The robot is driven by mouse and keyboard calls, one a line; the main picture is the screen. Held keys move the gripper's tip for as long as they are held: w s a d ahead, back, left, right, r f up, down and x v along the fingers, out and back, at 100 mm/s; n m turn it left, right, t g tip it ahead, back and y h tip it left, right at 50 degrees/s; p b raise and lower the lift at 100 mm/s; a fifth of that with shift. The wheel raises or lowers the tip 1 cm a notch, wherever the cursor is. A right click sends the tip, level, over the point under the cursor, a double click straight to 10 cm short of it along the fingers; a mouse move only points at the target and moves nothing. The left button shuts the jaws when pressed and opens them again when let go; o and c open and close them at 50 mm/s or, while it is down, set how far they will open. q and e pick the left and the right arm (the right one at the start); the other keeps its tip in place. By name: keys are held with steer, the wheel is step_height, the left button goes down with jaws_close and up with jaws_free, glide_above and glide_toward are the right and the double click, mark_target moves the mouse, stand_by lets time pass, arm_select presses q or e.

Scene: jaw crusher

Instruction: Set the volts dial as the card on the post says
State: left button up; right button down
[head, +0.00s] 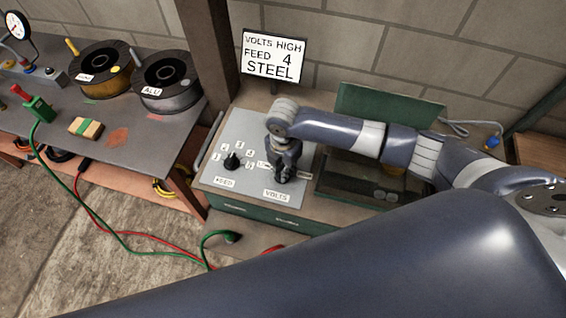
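The card (273,57) by the post reads "VOLTS HIGH, FEED 4, STEEL". The grey control panel (237,140) on the green machine has a black feed dial (232,161) with numbers around it, at its left. The label "VOLTS" (277,195) is at the panel's lower right. My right gripper (284,176) points down just above this label, where it hides the volts dial and most of its markings. I cannot tell whether its fingers are closed on the dial. My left gripper is out of view.
A green lid (388,108) stands open right of the panel, behind my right arm. The brown post (209,50) rises at the panel's back left. The left bench holds two wire spools (100,70) (168,82) and a green clamp (38,107). Red and green cables cross the floor.

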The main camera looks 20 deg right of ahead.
steer(key=m+p, duration=0.3)
steer(key=m, duration=0.1)
steer(key=shift+s+r+m+p, duration=0.1)
steer(key=shift+r+m+p, duration=0.1)
steer(key=shift+m+p, duration=0.15)
steer(key=m+p, duration=0.2)
steer(key=m, duration=0.1)
steer(key=shift+f+m+p, duration=0.15)
steer(key=shift+m+p, duration=0.5)
steer(key=shift+m, duration=0.1)
steer(key=c, duration=1.6)
jaws_free()
step_height(320, 180, up, 12)
